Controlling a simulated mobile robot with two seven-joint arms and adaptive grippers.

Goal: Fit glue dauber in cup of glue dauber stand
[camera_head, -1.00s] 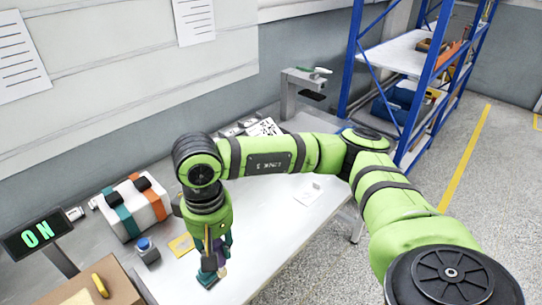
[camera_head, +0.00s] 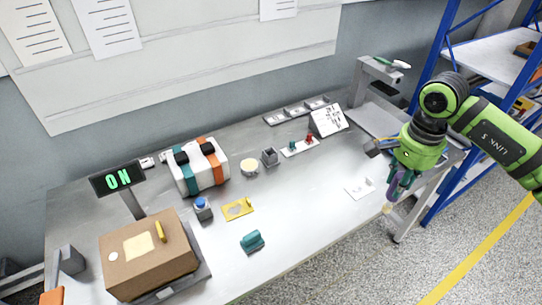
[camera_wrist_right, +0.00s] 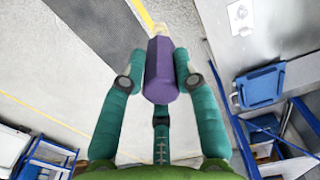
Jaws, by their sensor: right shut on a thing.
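My right gripper (camera_head: 396,190) is at the right end of the table, at or just beyond its edge. It is shut on the glue dauber, a purple handle (camera_wrist_right: 160,82) with a pale tip. In the wrist view the dauber sits between the teal fingers (camera_wrist_right: 160,78), its tip pointing away from my palm. In the head view the tip (camera_head: 387,208) points down. A small dark grey open cup-like holder (camera_head: 270,157) stands mid-table; I cannot tell whether it is the glue dauber stand. My left gripper is out of view.
A white plate with a small raised part (camera_head: 360,187) lies near the right gripper. A grey post stand (camera_head: 372,75) and blue shelving (camera_head: 440,45) are beyond. A teal block (camera_head: 252,241), yellow plate (camera_head: 237,209) and cardboard box (camera_head: 148,262) occupy the left. The front middle is clear.

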